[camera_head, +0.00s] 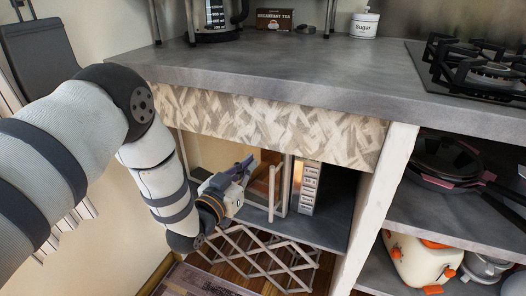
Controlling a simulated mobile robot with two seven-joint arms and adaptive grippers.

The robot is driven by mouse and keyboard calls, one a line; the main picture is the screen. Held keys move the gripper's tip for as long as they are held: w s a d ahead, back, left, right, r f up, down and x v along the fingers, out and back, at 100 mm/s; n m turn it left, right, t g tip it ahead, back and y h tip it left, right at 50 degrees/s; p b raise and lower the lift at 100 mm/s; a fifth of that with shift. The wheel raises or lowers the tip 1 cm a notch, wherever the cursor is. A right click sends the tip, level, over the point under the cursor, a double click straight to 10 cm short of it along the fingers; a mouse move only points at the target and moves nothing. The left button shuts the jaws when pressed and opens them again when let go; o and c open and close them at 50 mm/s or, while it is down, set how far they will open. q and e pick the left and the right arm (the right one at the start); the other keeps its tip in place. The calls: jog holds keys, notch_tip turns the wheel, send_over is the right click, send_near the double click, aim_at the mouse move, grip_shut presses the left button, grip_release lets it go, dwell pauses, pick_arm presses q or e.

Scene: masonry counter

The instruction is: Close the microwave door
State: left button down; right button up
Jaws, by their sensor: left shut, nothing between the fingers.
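The microwave (308,187) stands on the shelf under the counter. Its narrow front with a column of buttons faces me, and most of its body is hidden behind the patterned panel and the frame. What looks like its open door (272,193), a pale-framed panel, stands out to the left of the buttons. My left arm comes in from the left and reaches down below the counter edge. My left gripper (245,166) is shut and empty, close to the left side of the door; I cannot tell whether it touches it. My right gripper is not in view.
The grey counter (280,62) overhangs the shelf, with a patterned panel (260,125) below its edge. A white post (375,205) stands right of the microwave. A lattice rack (265,258) is below. Pans (445,155) and a toaster (418,262) fill the right shelves.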

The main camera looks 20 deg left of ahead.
pick_arm(q)
jog(key=w+d+b, duration=0.1)
jog(key=w, duration=0.6)
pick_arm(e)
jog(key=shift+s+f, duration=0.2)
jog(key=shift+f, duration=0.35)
pick_arm(q)
jog(key=w+y+b, duration=0.1)
jog(key=w+n+b, duration=0.1)
jog(key=w+y, duration=0.1)
jog(key=w, duration=0.1)
jog(key=shift+d+r+n+y+b, duration=0.1)
jog(key=shift+d+n+y+b, duration=0.2)
jog(key=shift+d+b, duration=0.1)
jog(key=shift+w+a+r, duration=0.1)
jog(key=shift+r, duration=0.15)
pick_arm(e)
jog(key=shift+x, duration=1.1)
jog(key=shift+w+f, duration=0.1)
